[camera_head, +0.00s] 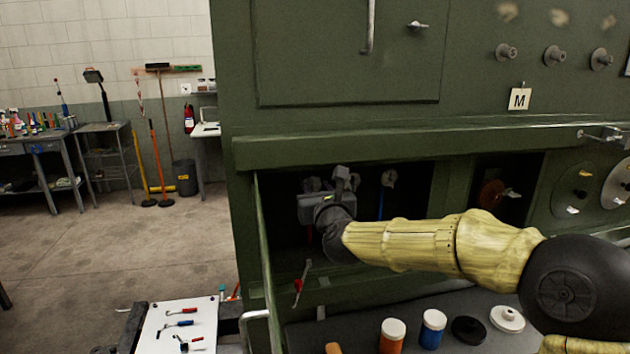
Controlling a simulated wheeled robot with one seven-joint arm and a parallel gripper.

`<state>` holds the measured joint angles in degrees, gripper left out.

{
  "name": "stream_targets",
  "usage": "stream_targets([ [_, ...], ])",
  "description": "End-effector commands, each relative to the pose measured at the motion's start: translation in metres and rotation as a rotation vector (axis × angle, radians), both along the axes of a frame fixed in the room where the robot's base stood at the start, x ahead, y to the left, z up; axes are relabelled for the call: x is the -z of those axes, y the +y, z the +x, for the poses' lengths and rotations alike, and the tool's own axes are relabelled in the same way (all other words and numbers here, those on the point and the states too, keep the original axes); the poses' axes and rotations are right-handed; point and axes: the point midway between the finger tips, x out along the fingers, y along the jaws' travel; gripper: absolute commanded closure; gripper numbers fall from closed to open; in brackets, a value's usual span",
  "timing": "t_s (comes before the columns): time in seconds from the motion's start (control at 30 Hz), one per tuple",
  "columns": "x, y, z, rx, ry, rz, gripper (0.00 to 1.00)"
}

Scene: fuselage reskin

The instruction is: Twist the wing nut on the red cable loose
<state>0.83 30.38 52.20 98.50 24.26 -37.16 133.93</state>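My gripper (343,180) reaches into the dark open bay low in the green panel. Its body and wrist cover much of the bay, and its fingertips are too small and dark to show whether they are apart. A thin reddish strip, perhaps the red cable (309,232), shows just left of my wrist. I cannot make out a wing nut on it; that spot is behind or beside my gripper. To the right, a blue cable (381,206) hangs below a grey fitting (389,178), apart from my gripper.
An open door (266,262) edges the bay on the left. A red-handled item (300,285) hangs below my wrist. A dark shelf in front holds an orange jar (392,337), a blue jar (432,330) and discs. A white board (178,325) with tools lies lower left. Floor at left is clear.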

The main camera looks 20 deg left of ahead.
Motion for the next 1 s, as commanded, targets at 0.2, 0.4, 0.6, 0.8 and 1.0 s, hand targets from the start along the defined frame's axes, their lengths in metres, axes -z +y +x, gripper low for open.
stream_targets([
  [0.2, -0.001, 0.01, 0.016, 0.0, -0.001, 0.0, 0.69],
  [0.4, 0.0, 0.011, 0.018, 0.0, -0.002, -0.001, 0.69],
  [0.6, 0.0, 0.011, 0.018, 0.0, -0.001, 0.0, 0.91],
  [0.8, 0.0, 0.011, 0.017, 0.0, -0.001, -0.001, 1.0],
  [1.0, 0.002, 0.011, 0.017, -0.001, 0.001, -0.003, 1.0],
])
